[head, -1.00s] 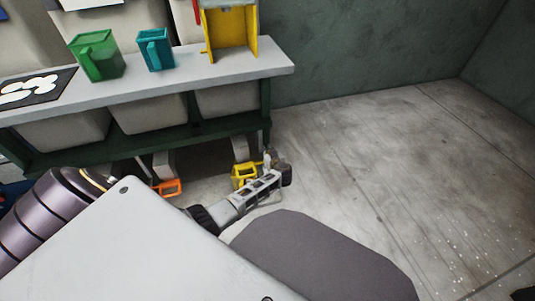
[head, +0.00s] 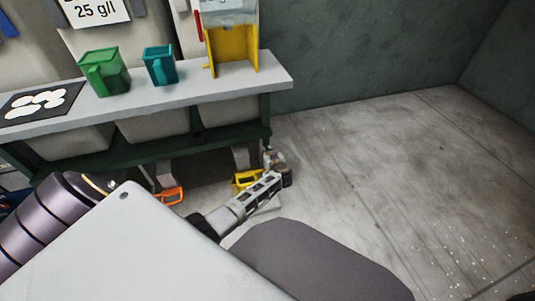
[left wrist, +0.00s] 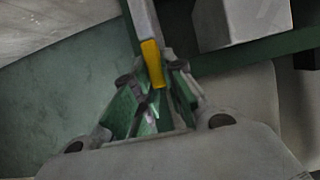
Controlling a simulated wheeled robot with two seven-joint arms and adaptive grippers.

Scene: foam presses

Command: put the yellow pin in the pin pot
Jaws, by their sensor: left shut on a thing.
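The yellow pin (left wrist: 152,64) shows in the left wrist view as a short yellow piece between my fingers. My left gripper (left wrist: 154,84) is shut on it. In the head view my left gripper (head: 269,158) is small, low beside the right end of the bench, to the right of a yellow handle-like frame. The pin cannot be made out there. I cannot pick out the pin pot in either view. My right gripper is not in view.
The grey bench top (head: 190,86) holds a green jug (head: 104,72), a teal jug (head: 160,66), a yellow stand (head: 232,50) and a dark mat with white pieces (head: 36,103). An orange frame (head: 171,196) and the yellow frame (head: 246,180) are low under the bench. Floor at right is clear.

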